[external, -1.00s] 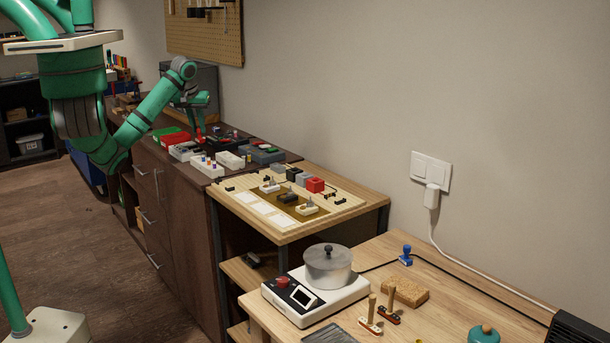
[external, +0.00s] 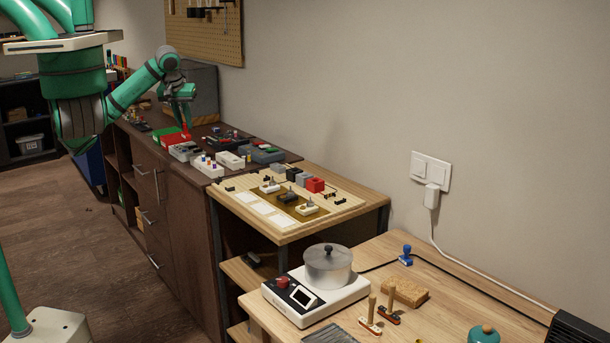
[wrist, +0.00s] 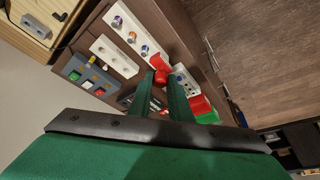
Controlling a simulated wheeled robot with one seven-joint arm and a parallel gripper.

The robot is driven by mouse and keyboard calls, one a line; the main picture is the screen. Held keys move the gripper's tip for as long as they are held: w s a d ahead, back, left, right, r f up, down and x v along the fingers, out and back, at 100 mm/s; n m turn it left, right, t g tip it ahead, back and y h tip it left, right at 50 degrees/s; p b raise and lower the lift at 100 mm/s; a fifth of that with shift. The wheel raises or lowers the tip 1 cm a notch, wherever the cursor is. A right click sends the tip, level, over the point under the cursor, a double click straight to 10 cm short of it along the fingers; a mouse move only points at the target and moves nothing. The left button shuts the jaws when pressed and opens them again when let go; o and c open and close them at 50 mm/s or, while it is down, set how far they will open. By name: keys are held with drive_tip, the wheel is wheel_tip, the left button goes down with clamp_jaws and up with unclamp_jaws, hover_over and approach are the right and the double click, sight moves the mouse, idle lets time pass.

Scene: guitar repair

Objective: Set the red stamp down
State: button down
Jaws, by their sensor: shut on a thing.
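The red stamp (external: 186,133) is held upright under my gripper (external: 185,122), which is shut on it. In the wrist view the red stamp (wrist: 158,64) shows between and just beyond the fingertips of my gripper (wrist: 161,77). It is over the long dark cabinet top, close to a red pad (external: 171,140) and a green pad (external: 163,131). The red pad (wrist: 198,105) and the green pad (wrist: 208,118) also show to the right in the wrist view. I cannot tell whether the stamp's base touches anything.
Grey and white device boxes (external: 208,166) with knobs stand nearer on the cabinet top. A large dark grey box (external: 195,91) stands behind my gripper by the wall. A light wooden bench (external: 350,203) with small parts adjoins the cabinet's near end.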

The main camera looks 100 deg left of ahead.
sight(185, 124)
drive_tip(key=shift+r, duration=0.6)
wheel_tip(185, 124, up, 4)
drive_tip(key=shift+f, duration=0.25)
drive_tip(key=w+d+m+t+h, duration=0.1)
drive_tip(key=w+d+m, duration=0.4)
drive_tip(key=w, duration=0.8)
drive_tip(key=w+d+m+t, duration=0.1)
drive_tip(key=w+d+m, duration=0.1)
drive_tip(key=w+d, duration=0.8)
drive_tip(key=w+d+m+t+h, duration=0.1)
drive_tip(key=w+d+m+t, duration=0.2)
drive_tip(key=w, duration=1.3)
drive_tip(key=w+d+m+h, duration=0.1)
drive_tip(key=w+d+m, duration=0.3)
drive_tip(key=w+d, duration=0.5)
drive_tip(key=w+d+m+h, duration=0.1)
drive_tip(key=w+d+m, duration=0.3)
drive_tip(key=d, duration=1)
wheel_tip(185, 124, down, 14)
drive_tip(key=f, duration=0.1)
drive_tip(key=shift+g, duration=0.3)
drive_tip(key=shift+w+a+f, duration=0.75)
drive_tip(key=shift+w+f, duration=1.35)
drive_tip(key=shift+w, duration=0.2)
drive_tip(key=shift+w+a+f, duration=0.8)
drive_tip(key=shift+w+f, duration=1.3)
drive_tip(key=shift+w, duration=0.15)
drive_tip(key=shift+w+a+f, duration=0.75)
drive_tip(key=shift+w+f, duration=1.35)
drive_tip(key=shift+w, duration=0.2)
